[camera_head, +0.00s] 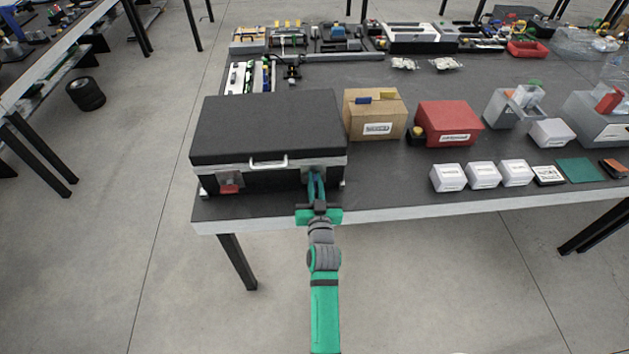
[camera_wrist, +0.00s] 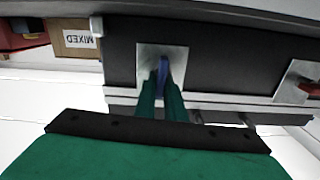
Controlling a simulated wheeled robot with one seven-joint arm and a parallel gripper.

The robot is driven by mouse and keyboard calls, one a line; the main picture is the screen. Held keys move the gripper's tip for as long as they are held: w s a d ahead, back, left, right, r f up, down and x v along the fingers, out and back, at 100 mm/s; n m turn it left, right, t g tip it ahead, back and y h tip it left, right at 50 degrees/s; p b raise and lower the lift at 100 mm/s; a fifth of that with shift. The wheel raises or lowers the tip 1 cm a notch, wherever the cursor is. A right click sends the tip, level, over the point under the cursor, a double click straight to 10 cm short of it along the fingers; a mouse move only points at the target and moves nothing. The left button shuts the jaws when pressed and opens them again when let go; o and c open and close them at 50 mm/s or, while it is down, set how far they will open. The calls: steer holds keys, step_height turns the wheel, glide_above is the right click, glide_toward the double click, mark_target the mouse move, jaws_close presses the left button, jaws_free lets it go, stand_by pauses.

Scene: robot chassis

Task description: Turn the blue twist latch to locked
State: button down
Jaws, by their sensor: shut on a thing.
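A black case (camera_head: 268,127) with a silver rim stands shut near the front left edge of the table. My gripper (camera_head: 316,174) reaches its front at the right-hand latch plate. In the wrist view the blue twist latch (camera_wrist: 163,66) sits on a square metal plate (camera_wrist: 148,54), and my gripper (camera_wrist: 164,80) is shut on it, a green finger on each side. The fingers hide part of the latch, and I cannot tell whether it stands locked. A red latch (camera_head: 229,188) is on the left of the case front; its plate also shows in the wrist view (camera_wrist: 297,82).
A silver handle (camera_head: 268,162) is between the latches. A cardboard box (camera_head: 375,113) and a red box (camera_head: 449,122) stand right of the case. Several small white boxes (camera_head: 483,175) line the front of the table (camera_head: 400,185).

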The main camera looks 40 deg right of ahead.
steer(key=m, duration=0.4)
steer(key=shift+s+d+f, duration=0.1)
steer(key=shift+d, duration=0.1)
steer(key=m, duration=0.4)
steer(key=shift+s+d+f+m, duration=0.15)
steer(key=shift+d+m, duration=0.05)
steer(key=shift+m, duration=0.1)
steer(key=m, duration=0.4)
steer(key=shift+s+d+f, duration=0.1)
steer(key=shift+d+f, duration=0.05)
steer(key=shift+f, duration=0.05)
steer(key=shift+f+m, duration=0.15)
steer(key=shift+m, duration=0.95)
steer(key=shift+f+m, duration=0.15)
steer(key=shift+m, duration=0.95)
steer(key=c, duration=1.8)
jaws_free()
steer(key=shift+c, duration=0.2)
